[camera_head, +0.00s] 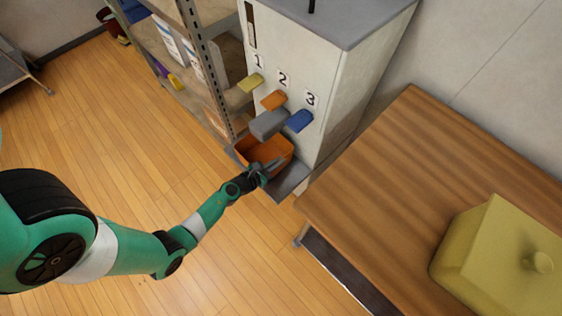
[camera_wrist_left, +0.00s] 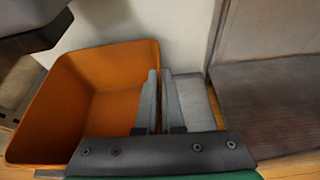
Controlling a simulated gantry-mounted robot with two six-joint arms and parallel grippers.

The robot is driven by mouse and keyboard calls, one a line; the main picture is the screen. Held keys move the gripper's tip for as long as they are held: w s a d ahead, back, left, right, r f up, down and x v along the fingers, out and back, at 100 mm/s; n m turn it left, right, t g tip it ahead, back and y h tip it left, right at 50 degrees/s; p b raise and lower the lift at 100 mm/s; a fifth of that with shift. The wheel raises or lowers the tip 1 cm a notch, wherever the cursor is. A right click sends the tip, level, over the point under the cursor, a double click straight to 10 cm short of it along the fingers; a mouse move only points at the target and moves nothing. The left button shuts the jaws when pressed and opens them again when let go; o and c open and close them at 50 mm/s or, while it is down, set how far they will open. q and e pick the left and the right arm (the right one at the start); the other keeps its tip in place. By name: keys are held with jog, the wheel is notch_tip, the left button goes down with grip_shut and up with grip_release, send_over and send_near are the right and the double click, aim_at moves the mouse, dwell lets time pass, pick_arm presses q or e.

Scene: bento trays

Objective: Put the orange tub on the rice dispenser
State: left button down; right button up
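The orange tub (camera_head: 262,149) is upright at the foot of the rice dispenser (camera_head: 345,70), below its grey spout (camera_head: 268,124) and over its grey tray (camera_head: 291,181). I cannot tell if its base touches the tray. My left gripper (camera_head: 266,167) is at the tub's near right side. In the left wrist view the tub (camera_wrist_left: 90,95) looks empty, and my gripper's two fingers (camera_wrist_left: 160,98) are close together, one on each side of its right wall. The fingers hide part of that wall. My right gripper is out of view.
The dispenser has yellow (camera_head: 250,83), orange (camera_head: 273,100) and blue (camera_head: 299,121) levers, numbered 1 to 3. A shelf rack (camera_head: 205,60) stands close on the left. A wooden table (camera_head: 400,170) with a yellow lidded box (camera_head: 500,262) is at right.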

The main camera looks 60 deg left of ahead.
pick_arm(q)
jog(key=shift+f, duration=0.35)
jog(key=shift+w+a+r, duration=0.1)
jog(key=shift+w+r, duration=0.1)
jog(key=shift+w, duration=0.2)
jog(key=shift+s+f, duration=0.1)
jog(key=shift+f, duration=0.05)
jog(key=c, duration=1.4)
grip_release()
jog(key=shift+s, duration=0.1)
jog(key=shift+c, duration=0.2)
jog(key=o, duration=0.4)
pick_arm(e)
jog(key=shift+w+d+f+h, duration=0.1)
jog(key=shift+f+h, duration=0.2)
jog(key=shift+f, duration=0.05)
